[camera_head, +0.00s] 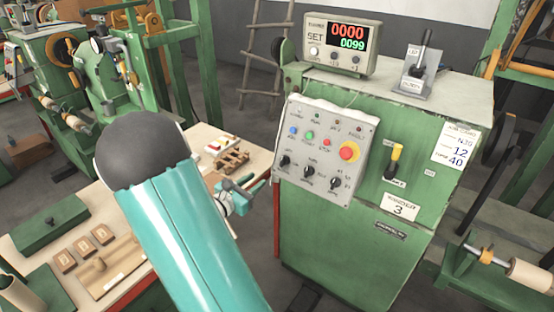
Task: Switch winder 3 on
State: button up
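Winder 3 is a green cabinet (345,235) with a "WINDER 3" plate (400,207) on its front. A yellow-handled lever (395,158) stands on that front with its handle upward; the small labels by it are too blurred to read. A grey control panel (323,150) at its left has push buttons, several black knobs (309,170) and a red mushroom button (349,151) on a yellow ring. My gripper (250,192) is left of the cabinet, apart from the panel and lever. My teal arm hides part of it, and its opening is unclear.
A counter display (342,45) reading 0000 and 0099 and a black lever on a grey stand (420,65) are on the cabinet top. A worktable (75,210) with wooden blocks is at left. A green winding machine (75,75) and a ladder (264,50) stand behind.

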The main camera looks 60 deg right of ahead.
aim_at(282, 158)
jog(key=shift+n+t+h, duration=0.3)
jog(key=shift+n+t, duration=0.1)
jog(key=shift+n, duration=0.4)
jog(key=d, duration=0.5)
jog(key=s+d, duration=0.1)
jog(key=d, duration=0.4)
jog(key=d+f, duration=0.1)
jog(key=d, duration=0.3)
jog(key=shift+s+d, duration=0.35)
jog(key=shift+d, duration=0.05)
grip_shut()
